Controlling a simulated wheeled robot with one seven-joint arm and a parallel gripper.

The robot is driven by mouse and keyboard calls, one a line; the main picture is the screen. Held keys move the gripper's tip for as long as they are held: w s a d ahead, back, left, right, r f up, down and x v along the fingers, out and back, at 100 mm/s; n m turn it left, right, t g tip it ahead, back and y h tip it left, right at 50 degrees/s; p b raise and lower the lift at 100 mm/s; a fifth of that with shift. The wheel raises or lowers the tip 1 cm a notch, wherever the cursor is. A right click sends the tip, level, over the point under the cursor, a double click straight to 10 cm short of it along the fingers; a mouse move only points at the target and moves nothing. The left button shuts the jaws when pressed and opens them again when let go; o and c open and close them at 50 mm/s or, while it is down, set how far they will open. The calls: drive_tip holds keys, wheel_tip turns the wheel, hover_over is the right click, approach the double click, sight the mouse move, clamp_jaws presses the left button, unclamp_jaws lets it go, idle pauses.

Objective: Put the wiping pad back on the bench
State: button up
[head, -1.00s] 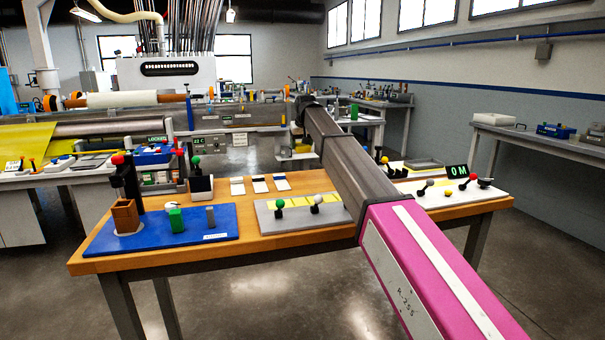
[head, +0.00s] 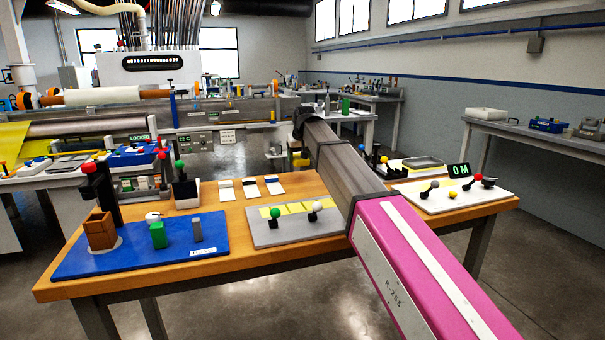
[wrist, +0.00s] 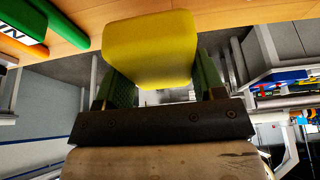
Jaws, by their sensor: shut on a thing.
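In the wrist view the yellow wiping pad (wrist: 150,42) sits between the green fingers of my gripper (wrist: 160,76), which is shut on it. The wooden bench (wrist: 75,14) shows close by at the top of that view, and no contact between pad and bench is visible. In the head view the bench (head: 236,226) stands in front of me, and my arm reaches across it toward its far side. My forearm hides part of the bench top. A small yellow patch shows beside the arm at the far edge; I cannot tell whether it is the pad.
On the bench stand a blue board (head: 75,262) with blocks, a grey panel (head: 272,238) with knobs, and a white lever board (head: 470,203) at the right. Bare wood lies between the blue board and grey panel. A roller machine (head: 245,112) stands behind.

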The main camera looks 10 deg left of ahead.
sight(303, 163)
drive_tip(key=shift+s+d+f, duration=0.95)
drive_tip(key=shift+s+d, duration=0.1)
drive_tip(key=shift+s, duration=0.05)
drive_tip(key=shift+f, duration=1.9)
drive_tip(key=shift+f, duration=0.1)
drive_tip(key=o, duration=0.9)
drive_tip(key=shift+c, duration=0.2)
drive_tip(key=v, duration=1.2)
